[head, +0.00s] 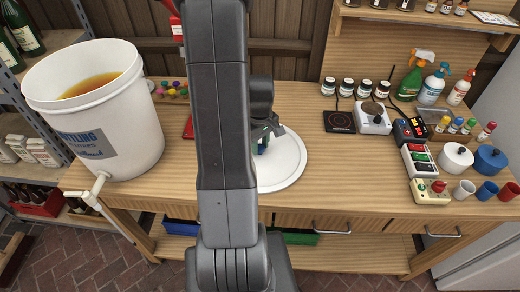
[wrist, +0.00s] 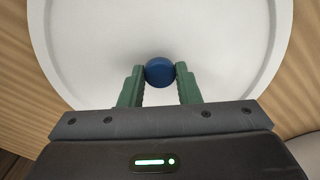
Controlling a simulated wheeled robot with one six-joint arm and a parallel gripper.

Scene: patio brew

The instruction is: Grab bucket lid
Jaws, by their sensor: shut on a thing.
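The white round bucket lid (head: 288,166) lies on the wooden workbench, partly hidden behind my arm in the head view. It fills most of the wrist view (wrist: 85,62). A round blue knob (wrist: 160,72) stands near the lid's middle. My gripper (wrist: 160,78) has its two green fingers closed on the sides of this knob. In the head view, my gripper (head: 262,143) is over the lid and mostly covered by the arm. The white bucket (head: 110,110) stands open at the left, with amber liquid (head: 90,85) inside.
A black square plate (head: 339,122), a white device (head: 373,120), power strips (head: 430,190) and pots (head: 455,158) stand to the right. Spray bottles (head: 433,86) are behind them. Small colored items (head: 172,88) lie beside the bucket. The bench between lid and power strips is clear.

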